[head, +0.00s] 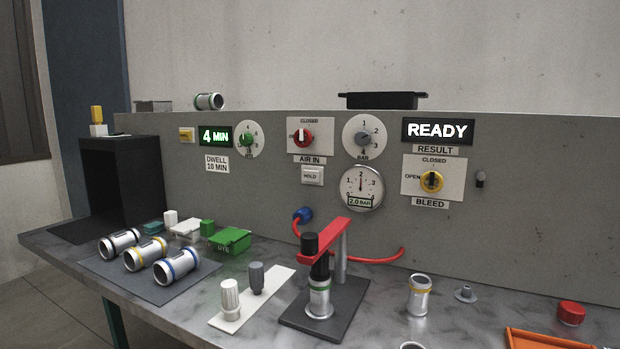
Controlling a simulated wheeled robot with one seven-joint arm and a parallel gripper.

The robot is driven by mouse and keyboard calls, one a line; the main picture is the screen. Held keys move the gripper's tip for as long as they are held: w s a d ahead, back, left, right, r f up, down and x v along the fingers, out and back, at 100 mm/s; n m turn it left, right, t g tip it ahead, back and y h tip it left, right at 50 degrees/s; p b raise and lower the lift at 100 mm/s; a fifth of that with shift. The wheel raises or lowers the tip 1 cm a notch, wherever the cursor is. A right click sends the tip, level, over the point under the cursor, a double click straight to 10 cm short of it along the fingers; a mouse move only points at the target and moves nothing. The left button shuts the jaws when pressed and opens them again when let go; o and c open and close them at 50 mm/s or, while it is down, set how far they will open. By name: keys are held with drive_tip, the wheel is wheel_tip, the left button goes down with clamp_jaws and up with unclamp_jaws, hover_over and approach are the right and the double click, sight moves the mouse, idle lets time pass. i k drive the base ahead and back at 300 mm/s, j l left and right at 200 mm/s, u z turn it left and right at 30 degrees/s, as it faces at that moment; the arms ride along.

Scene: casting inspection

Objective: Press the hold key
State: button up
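The hold key (312,175) is a small white plate marked HOLD on the grey panel (540,200). It sits below the AIR IN label and left of the round pressure gauge (361,188), which carries a 2.0 BAR readout. Nothing covers the key. Whether it is pressed in cannot be told from here. My gripper is not in view.
Above the key is the red AIR IN knob (302,138). The result display (437,131) reads READY; the dwell display (214,136) reads 4 MIN. Below, a red clamp (325,241) stands over a green-banded casting (319,300). A red hose (385,257) runs behind.

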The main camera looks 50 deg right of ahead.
sight(313, 176)
drive_tip(key=i+l, duration=0.25)
drive_tip(key=i, duration=0.25)
drive_tip(key=i+l, duration=0.3)
drive_tip(key=i, duration=0.2)
drive_tip(key=z, duration=1.55)
